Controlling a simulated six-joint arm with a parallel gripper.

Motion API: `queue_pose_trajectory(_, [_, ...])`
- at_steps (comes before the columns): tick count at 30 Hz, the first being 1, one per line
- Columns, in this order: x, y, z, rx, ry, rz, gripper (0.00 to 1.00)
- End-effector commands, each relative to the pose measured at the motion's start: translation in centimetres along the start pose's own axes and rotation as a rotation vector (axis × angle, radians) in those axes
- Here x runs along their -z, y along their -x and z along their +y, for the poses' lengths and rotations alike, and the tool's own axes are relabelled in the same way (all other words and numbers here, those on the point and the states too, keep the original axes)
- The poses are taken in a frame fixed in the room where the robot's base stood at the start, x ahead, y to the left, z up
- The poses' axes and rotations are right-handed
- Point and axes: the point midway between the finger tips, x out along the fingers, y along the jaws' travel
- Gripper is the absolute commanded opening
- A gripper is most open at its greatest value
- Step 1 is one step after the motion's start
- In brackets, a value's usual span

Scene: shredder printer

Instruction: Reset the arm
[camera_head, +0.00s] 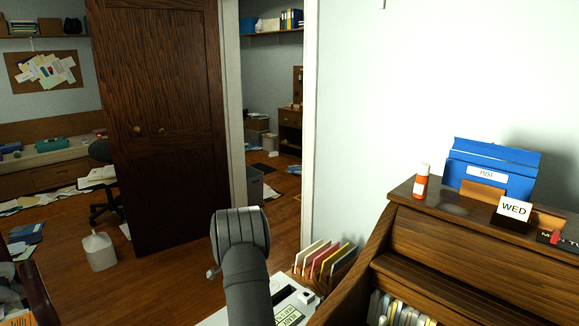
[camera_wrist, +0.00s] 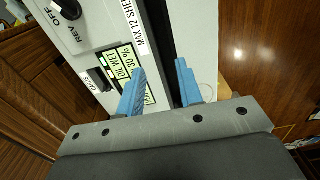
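My gripper (camera_wrist: 161,66) shows in the wrist view as two blue fingers standing apart, with nothing between them. Behind them lies the top of a white shredder (camera_wrist: 105,25), with a REV/OFF knob, a yellow-green label, a "MAX 12 SHE..." label and a dark slot. I cannot tell whether the fingers touch it. In the head view my dark grey arm (camera_head: 245,265) rises from the bottom centre, and its fingers are hidden. The shredder (camera_head: 303,297) shows partly beside the arm, at the lower right of it.
A wooden roll-top desk (camera_head: 400,240) stands at right, bearing a blue file box (camera_head: 490,165), an orange bottle (camera_head: 421,184) and a WED card (camera_head: 514,209). A file rack (camera_head: 335,265) is beside the shredder. A brown door (camera_head: 165,120) stands open behind; papers litter the floor.

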Motion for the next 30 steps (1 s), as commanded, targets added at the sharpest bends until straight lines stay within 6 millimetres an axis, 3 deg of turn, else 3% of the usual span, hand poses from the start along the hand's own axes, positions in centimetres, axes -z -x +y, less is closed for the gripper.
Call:
queue_pose_trajectory(3, [0.0, 2.6, 0.0, 0.003, 0.000, 0.002, 0.33])
queue_pose_trajectory(7, [-0.5, 4.7, -0.1, 0.000, 0.002, 0.001, 0.33])
queue_pose_trajectory(30, [-15.4, 2.3, -4.5, 0.044, 0.003, 0.020, 0.33])
